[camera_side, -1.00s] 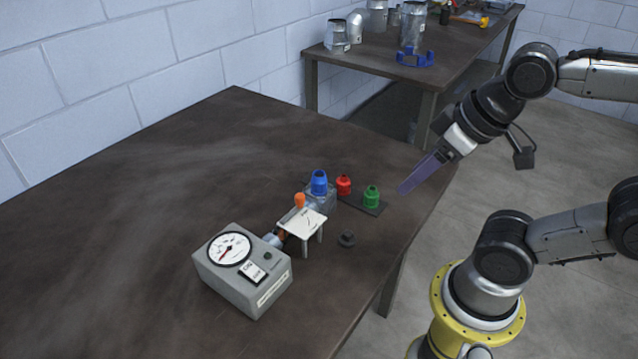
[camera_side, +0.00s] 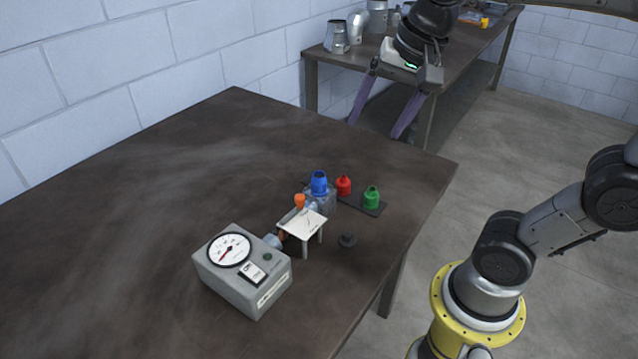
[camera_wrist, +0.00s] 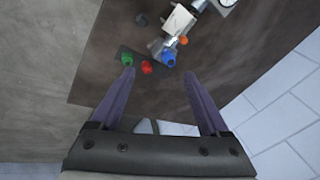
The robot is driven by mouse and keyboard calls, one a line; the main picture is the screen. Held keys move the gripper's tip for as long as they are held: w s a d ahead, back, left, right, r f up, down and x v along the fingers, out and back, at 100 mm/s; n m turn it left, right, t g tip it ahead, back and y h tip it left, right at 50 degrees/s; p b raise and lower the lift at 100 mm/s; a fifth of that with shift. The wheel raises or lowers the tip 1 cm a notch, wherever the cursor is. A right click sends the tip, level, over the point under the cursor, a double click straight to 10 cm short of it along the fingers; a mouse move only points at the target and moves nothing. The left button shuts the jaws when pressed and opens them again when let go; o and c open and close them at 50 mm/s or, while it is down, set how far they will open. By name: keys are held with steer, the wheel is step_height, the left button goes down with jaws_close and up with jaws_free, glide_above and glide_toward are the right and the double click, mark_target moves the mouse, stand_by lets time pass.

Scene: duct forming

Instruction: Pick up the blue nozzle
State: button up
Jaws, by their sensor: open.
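The blue nozzle (camera_side: 319,183) stands upright on a grey block at the back of the device on the dark table. In the wrist view the blue nozzle (camera_wrist: 168,60) shows ahead of my fingertips, between their two lines. My gripper (camera_side: 376,130) is open and empty, held above and behind the nozzle near the table's far edge. Its two purple fingers are spread wide in the wrist view (camera_wrist: 158,72). Nothing is between them, and the nozzle is well apart from them.
A red nozzle (camera_side: 344,185) and a green nozzle (camera_side: 371,197) stand on a dark strip right of the blue one. A gauge box (camera_side: 243,270), a small white stand (camera_side: 302,222) and a dark knob (camera_side: 347,240) are nearer. The table's left part is clear.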

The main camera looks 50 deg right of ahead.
steer(key=w+d+m+g, duration=0.1)
steer(key=w+m+g, duration=0.1)
steer(key=w+m, duration=0.35)
steer(key=g, duration=0.2)
glide_above(319, 174)
steer(key=shift+m, duration=0.25)
step_height(319, 174, down, 15)
steer(key=shift+f, duration=3.3)
jaws_close()
